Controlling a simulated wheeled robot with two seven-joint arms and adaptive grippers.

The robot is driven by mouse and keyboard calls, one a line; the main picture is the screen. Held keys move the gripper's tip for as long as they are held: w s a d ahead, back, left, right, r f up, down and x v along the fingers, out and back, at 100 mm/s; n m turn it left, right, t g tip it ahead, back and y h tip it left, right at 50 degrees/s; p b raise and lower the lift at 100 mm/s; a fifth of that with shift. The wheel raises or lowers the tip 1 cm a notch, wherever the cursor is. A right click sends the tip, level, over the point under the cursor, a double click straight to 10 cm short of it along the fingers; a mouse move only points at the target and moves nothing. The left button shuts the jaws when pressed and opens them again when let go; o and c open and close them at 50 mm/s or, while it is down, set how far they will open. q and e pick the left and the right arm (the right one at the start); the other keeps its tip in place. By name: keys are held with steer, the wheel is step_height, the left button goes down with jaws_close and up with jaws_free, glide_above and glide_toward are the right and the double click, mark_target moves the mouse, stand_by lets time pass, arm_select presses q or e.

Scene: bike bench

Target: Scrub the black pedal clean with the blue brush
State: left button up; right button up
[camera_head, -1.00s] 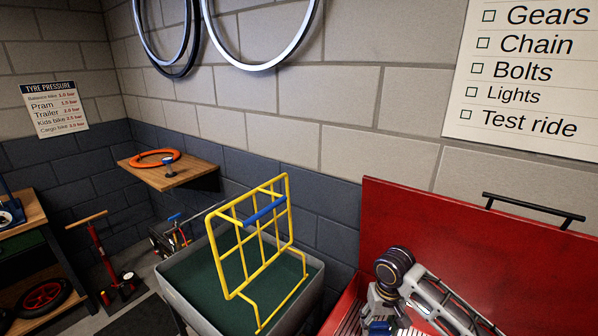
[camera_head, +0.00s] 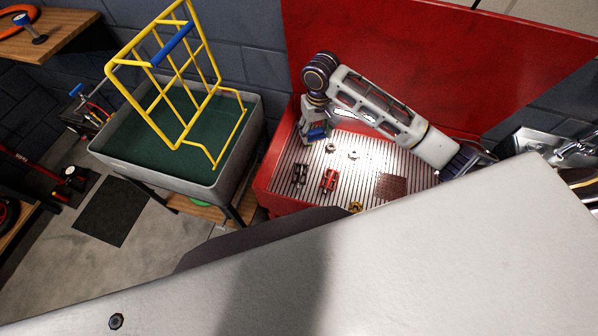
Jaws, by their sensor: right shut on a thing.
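The black pedal (camera_head: 300,174) lies on the ribbed floor of the red tray (camera_head: 268,180), near its left end. My right gripper (camera_head: 312,124) is over the back left of the tray, above and behind the pedal in the picture. It is shut on the blue brush (camera_head: 317,133), of which only a small blue part shows below the fingers. The brush appears apart from the pedal. My left gripper is not in view.
A red pedal (camera_head: 329,180) lies just right of the black one. Small metal parts (camera_head: 353,155), a brown patch (camera_head: 392,187) and a yellowish part (camera_head: 355,208) are also in the tray. A grey tub (camera_head: 225,187) with a yellow rack (camera_head: 185,145) stands left.

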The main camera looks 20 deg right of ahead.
steer(key=shift+r, duration=0.1)
steer(key=shift+a+r+p, duration=0.2)
steer(key=shift+r+p, duration=0.15)
steer(key=shift+p, duration=0.1)
steer(key=shift+s+a+r+p, duration=0.1)
steer(key=shift+s+a+p, duration=0.1)
steer(key=shift+a+p, duration=0.15)
steer(key=a+f+p, duration=0.1)
steer(key=a+f, duration=0.1)
steer(key=f, duration=0.5)
steer(key=a+f+p, duration=0.1)
steer(key=a+f, duration=0.1)
steer(key=f, duration=0.6)
steer(key=shift+s+a+f, duration=0.15)
steer(key=shift+s+a, duration=0.1)
steer(key=shift+s, duration=0.1)
steer(key=shift+f, duration=0.1)
steer(key=shift+f+b, duration=2.3)
steer(key=shift+b, duration=0.35)
